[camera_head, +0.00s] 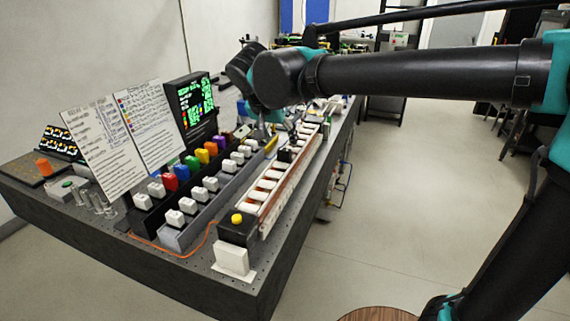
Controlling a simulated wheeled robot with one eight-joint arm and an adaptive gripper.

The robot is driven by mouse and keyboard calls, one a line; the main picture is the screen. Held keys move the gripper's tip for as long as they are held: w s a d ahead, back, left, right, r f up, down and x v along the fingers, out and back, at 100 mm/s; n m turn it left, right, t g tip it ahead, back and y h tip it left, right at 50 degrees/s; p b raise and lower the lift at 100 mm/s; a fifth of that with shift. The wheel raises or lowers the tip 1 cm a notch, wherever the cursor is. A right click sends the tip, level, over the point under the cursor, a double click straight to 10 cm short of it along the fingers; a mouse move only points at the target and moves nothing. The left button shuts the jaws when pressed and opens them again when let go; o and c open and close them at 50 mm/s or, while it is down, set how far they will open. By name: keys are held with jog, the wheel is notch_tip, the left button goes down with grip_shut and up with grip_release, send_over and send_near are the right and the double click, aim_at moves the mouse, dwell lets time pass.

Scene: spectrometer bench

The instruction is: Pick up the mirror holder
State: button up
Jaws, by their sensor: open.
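My gripper (268,116) hangs below my dark wrist, over the far part of the optical bench (155,262). It is small and partly hidden by my wrist, and its jaws are open. I see nothing held in it. I cannot tell for sure which item is the mirror holder. Small parts stand crowded under and beside the gripper, too small to tell apart. White-topped blocks (210,183) stand in a row on a grey rail nearer to me, and coloured blocks (182,172) stand in a row to their left.
A long rail unit with white blocks (262,184) and a black box with a yellow button (238,229) runs along the bench's right side. Two text panels (97,139) and a dark screen (193,97) stand at the left. An orange cable (170,250) crosses the front.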

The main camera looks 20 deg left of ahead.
aim_at(284, 149)
jog(key=shift+x, duration=3.8)
jog(key=shift+c, duration=0.5)
jog(key=shift+r, duration=0.1)
jog(key=c, duration=1.1)
